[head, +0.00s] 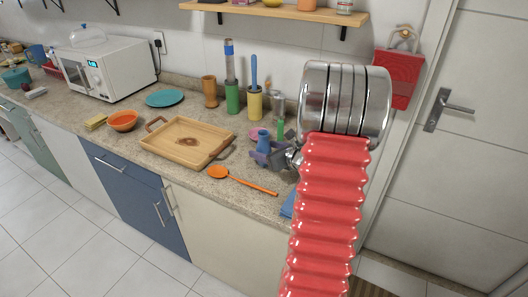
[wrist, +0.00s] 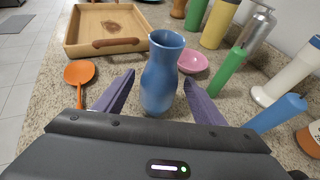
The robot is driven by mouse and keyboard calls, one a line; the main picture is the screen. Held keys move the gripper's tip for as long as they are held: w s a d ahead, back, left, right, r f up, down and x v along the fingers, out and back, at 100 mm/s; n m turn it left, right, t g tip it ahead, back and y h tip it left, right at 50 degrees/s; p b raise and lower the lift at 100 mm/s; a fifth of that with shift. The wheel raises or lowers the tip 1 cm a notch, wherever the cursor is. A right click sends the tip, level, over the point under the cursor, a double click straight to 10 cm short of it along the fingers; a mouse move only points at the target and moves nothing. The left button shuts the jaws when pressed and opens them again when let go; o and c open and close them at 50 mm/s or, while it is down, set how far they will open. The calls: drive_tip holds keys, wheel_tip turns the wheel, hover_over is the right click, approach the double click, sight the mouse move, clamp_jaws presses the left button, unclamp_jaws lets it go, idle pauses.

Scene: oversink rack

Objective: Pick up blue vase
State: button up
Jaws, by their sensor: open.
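The blue vase (wrist: 162,78) stands upright on the counter in the wrist view, with a narrow neck and wider body. My gripper (wrist: 158,84) is open, with one purple finger on each side of the vase. Gaps show between the fingers and the vase. In the head view the blue vase (head: 263,141) shows its upper part just beyond my gripper (head: 267,158). Its lower part is hidden there by the gripper.
A pink bowl (wrist: 192,61) and a green bottle (wrist: 228,68) stand close behind and right of the vase. An orange spoon (head: 243,181) and wooden tray (head: 188,141) lie left. Another blue object (wrist: 275,113) is at right. My red arm covers the counter's right end.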

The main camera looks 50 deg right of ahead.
sight(258, 148)
drive_tip(key=shift+w+f, duration=0.3)
drive_tip(key=shift+w, duration=0.15)
drive_tip(key=shift+x, duration=2.1)
drive_tip(key=shift+c, duration=0.6)
drive_tip(key=c, duration=1.1)
drive_tip(key=shift+c, duration=0.2)
wheel_tip(258, 148, up, 10)
